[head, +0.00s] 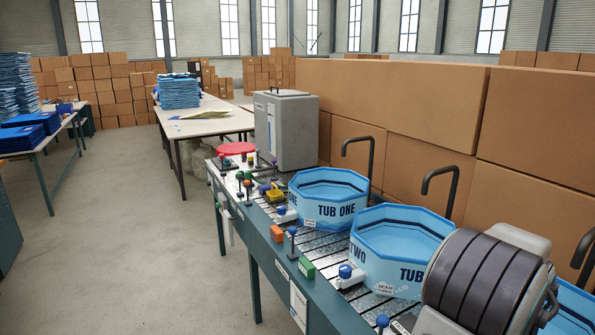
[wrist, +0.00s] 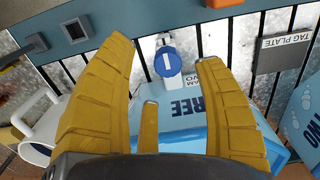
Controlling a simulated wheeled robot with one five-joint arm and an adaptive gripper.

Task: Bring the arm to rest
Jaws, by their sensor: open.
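A blue round knob (wrist: 168,63) with a white pointer line shows between the fingertips, on a white fitting. I cannot tell how far the fingers are above it. Behind the fingers lies a light blue tub (wrist: 185,125) whose visible lettering ends in "REE"; the fingers and palm hide much of it. In the head view I cannot make out my gripper's fingers.
Tub One (head: 328,200) and Tub Two (head: 400,245) stand on the slatted bench (head: 265,235), with black curved pipes behind them. A grey box-shaped unit (head: 286,130) stands at the bench's far end. Brown cartons (head: 420,100) wall the right. The floor (head: 130,240) at left is clear.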

